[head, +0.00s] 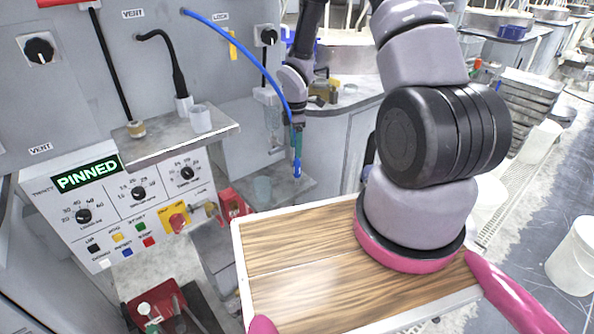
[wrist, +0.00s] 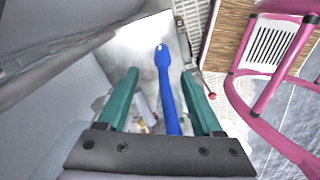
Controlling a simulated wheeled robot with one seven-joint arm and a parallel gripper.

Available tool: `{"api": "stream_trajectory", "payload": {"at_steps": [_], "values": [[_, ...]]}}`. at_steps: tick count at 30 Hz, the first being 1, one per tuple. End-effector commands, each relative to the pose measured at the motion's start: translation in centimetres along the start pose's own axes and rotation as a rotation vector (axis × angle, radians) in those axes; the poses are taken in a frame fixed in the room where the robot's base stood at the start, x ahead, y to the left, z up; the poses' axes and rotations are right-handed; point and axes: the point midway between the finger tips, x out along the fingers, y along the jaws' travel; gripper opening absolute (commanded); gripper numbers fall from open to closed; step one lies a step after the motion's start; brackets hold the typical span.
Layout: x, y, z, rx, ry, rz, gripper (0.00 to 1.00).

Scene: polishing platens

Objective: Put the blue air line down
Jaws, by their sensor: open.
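The blue air line (head: 235,45) hangs from the upper panel in the head view and curves down to my gripper (head: 297,148). Its blue end (head: 297,170) shows just below the teal fingers, above a small grey ledge (head: 295,188). In the wrist view the air line (wrist: 165,80) lies between the two teal fingers of my gripper (wrist: 160,75), with a visible gap on each side. The fingers are open. Whether the line's end touches the ledge cannot be told.
A wood-topped board (head: 300,295) fills the near middle.

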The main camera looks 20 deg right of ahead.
Motion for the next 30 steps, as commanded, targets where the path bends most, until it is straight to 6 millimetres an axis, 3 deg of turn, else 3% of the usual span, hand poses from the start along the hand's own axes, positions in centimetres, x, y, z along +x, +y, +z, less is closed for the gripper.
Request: {"api": "stream_trajectory", "payload": {"at_steps": [8,15,24,25,30], "values": [[2.5,-0.2,0.1,0.001,-0.001,-0.002,0.67],[5.9,-0.4,0.3,0.002,-0.001,-0.001,0.67],[6.5,-0.3,0.3,0.003,-0.001,0.001,0.67],[6.5,-0.3,0.3,0.003,-0.001,0.001,0.63],[6.5,-0.3,0.3,0.003,-0.001,0.001,0.00]]}}
